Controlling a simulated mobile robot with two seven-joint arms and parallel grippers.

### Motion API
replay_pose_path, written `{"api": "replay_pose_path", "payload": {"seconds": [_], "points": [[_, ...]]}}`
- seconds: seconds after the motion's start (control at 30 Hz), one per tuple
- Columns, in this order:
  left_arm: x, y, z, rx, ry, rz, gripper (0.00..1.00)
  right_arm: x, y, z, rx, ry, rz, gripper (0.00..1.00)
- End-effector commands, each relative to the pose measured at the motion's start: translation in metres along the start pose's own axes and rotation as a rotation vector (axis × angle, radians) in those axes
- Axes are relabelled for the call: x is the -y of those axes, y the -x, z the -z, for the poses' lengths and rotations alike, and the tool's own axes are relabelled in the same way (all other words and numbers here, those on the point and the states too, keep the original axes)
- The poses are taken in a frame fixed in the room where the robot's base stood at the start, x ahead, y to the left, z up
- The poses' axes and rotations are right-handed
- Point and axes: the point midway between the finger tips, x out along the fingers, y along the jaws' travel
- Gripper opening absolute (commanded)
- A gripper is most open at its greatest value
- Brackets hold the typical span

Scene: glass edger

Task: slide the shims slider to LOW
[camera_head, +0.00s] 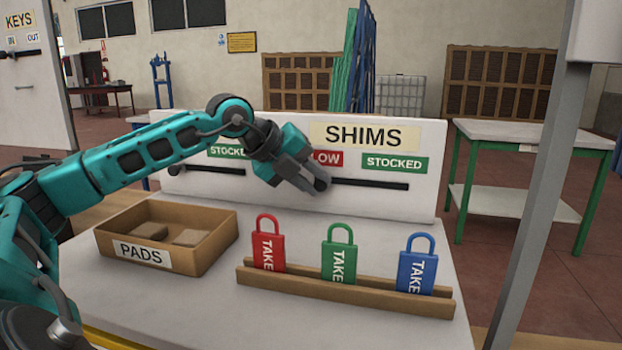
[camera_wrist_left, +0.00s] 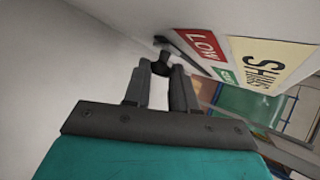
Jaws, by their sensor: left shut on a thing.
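The SHIMS sign (camera_head: 365,136) is on the white upright panel, with a red LOW label (camera_head: 328,158) and a green STOCKED label (camera_head: 395,164) under it. The black slider track (camera_head: 370,185) runs below these labels. My left gripper (camera_head: 322,186) is at the left end of this track, below the LOW label, and partly hides that label and the track. In the left wrist view its two fingers (camera_wrist_left: 166,75) are shut on the dark slider knob (camera_wrist_left: 162,58), close to the LOW label (camera_wrist_left: 201,46). My right gripper is out of view.
A second slider track (camera_head: 205,169) with a STOCKED label is at the left of the panel, behind my arm. A brown PADS box (camera_head: 150,255) and a wooden rack (camera_head: 340,292) with red, green and blue padlock-shaped tags stand on the white table in front.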

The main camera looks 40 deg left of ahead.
Motion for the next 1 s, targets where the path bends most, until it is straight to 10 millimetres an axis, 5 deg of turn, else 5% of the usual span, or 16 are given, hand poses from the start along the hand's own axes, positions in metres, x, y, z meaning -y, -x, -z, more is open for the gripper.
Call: {"api": "replay_pose_path", "payload": {"seconds": [0.27,0.3,0.57,1.0], "points": [[-0.0027,0.0011,-0.0028,0.006,0.001,-0.012,0.0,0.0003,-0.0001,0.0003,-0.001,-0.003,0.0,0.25],[-0.0028,0.0011,-0.0029,0.006,0.001,-0.012,0.27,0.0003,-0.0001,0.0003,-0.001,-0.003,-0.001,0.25],[-0.0022,0.0008,-0.0023,0.005,0.001,-0.01,0.52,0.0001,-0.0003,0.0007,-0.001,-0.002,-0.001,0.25],[-0.0039,0.0093,-0.0023,0.007,-0.001,-0.01,0.52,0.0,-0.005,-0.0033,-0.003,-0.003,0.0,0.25]]}}
